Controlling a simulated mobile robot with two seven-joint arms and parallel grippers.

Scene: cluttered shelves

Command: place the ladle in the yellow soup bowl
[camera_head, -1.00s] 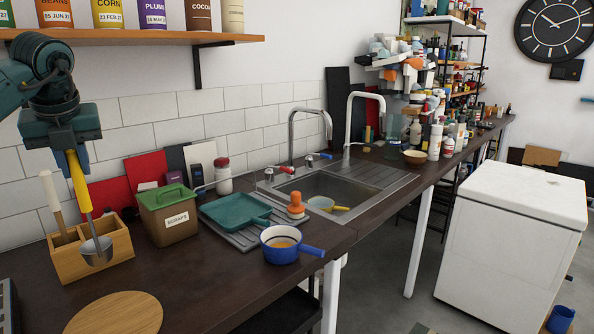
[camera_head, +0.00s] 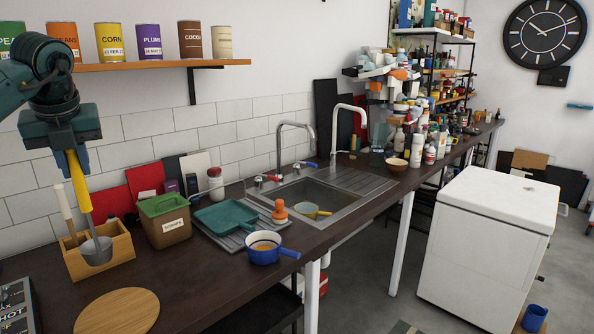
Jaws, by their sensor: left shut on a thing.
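The ladle has a yellow handle (camera_head: 79,182) and a round metal cup (camera_head: 97,251). My left gripper (camera_head: 71,152) is shut on the top of the handle, and the ladle hangs cup-down, slightly tilted. Its cup shows in front of the wooden utensil box (camera_head: 120,252); I cannot tell if it touches the box. A small tan-yellow bowl (camera_head: 396,165) stands far back on the counter, right of the sink; it may be the soup bowl, but its colour is hard to tell. My right gripper is out of view.
A green-lidded scraps bin (camera_head: 168,228), teal pan (camera_head: 226,217) and blue saucepan (camera_head: 264,255) stand along the counter. The sink (camera_head: 320,197) holds a yellow-handled pan. Bottles crowd the far counter. A round wooden board (camera_head: 117,311) lies in front.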

